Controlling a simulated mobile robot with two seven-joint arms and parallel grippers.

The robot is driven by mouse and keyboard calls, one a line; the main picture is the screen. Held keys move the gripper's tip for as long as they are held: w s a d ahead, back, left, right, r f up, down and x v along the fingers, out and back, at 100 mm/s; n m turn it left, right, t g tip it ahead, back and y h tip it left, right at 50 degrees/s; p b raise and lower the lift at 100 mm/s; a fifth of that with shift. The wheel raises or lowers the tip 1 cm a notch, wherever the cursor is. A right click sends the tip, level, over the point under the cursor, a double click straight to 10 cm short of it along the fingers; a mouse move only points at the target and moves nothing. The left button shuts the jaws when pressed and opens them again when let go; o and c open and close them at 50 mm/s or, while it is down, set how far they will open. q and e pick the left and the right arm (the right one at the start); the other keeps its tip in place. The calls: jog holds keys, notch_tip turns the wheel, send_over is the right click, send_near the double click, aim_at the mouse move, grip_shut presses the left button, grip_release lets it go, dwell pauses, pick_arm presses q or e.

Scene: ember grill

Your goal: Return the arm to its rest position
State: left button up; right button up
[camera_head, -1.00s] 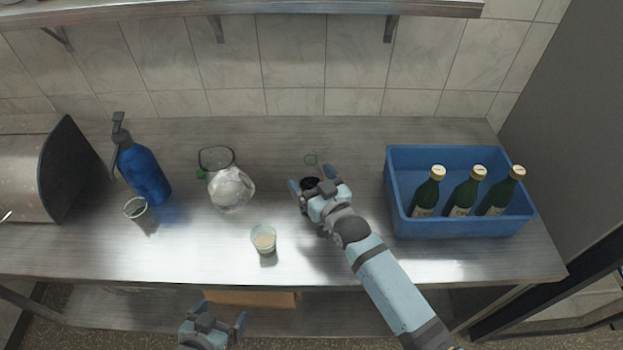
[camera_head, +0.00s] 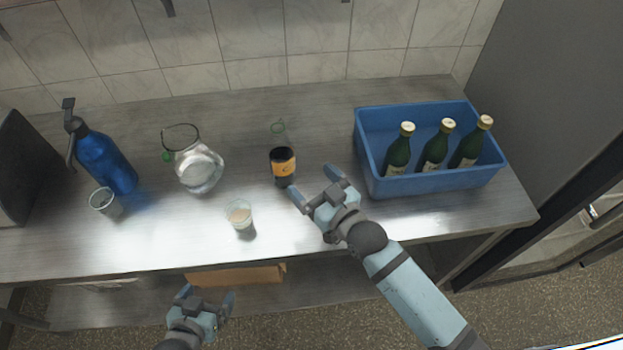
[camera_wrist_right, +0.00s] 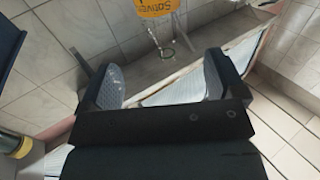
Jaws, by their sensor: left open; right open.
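My right gripper (camera_head: 318,193) is open and empty over the front middle of the counter, just right of a dark bottle with an orange label (camera_head: 283,163) and apart from it. In the right wrist view the open fingers (camera_wrist_right: 160,85) hold nothing, and the orange label (camera_wrist_right: 156,7) shows at the top edge. My left gripper (camera_head: 208,302) is open and empty, low in front of the counter's edge.
A blue crate (camera_head: 440,183) with green bottles stands at the right of the steel counter (camera_head: 140,235). A small glass (camera_head: 239,215), a glass jar (camera_head: 199,170), a metal cup (camera_head: 104,202) and a blue siphon bottle (camera_head: 104,160) stand to the left. A cardboard box (camera_head: 240,275) is below.

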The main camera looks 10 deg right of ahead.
jog(key=s+d+f+g+h, duration=0.1)
jog(key=s+d+g, duration=0.1)
jog(key=s+d, duration=0.1)
jog(key=s+d+f+m+g+h, duration=0.1)
jog(key=s+d+g+h, duration=0.1)
jog(key=s+d, duration=0.1)
jog(key=s+d+f+m+g+h, duration=0.1)
jog(key=s+d+g+h, duration=0.1)
jog(key=s+d, duration=0.1)
jog(key=shift+s+d+f, duration=0.1)
jog(key=shift+s+d, duration=0.1)
jog(key=shift+d, duration=0.5)
jog(key=s+d+r+m+g+h, duration=0.15)
jog(key=s+d+g+h, duration=0.35)
jog(key=s+d, duration=0.65)
jog(key=w+a+f+t+y, duration=0.4)
jog(key=a+f+t, duration=0.2)
jog(key=f, duration=0.7)
jog(key=shift+a+p, duration=0.45)
jog(key=shift+a, duration=0.75)
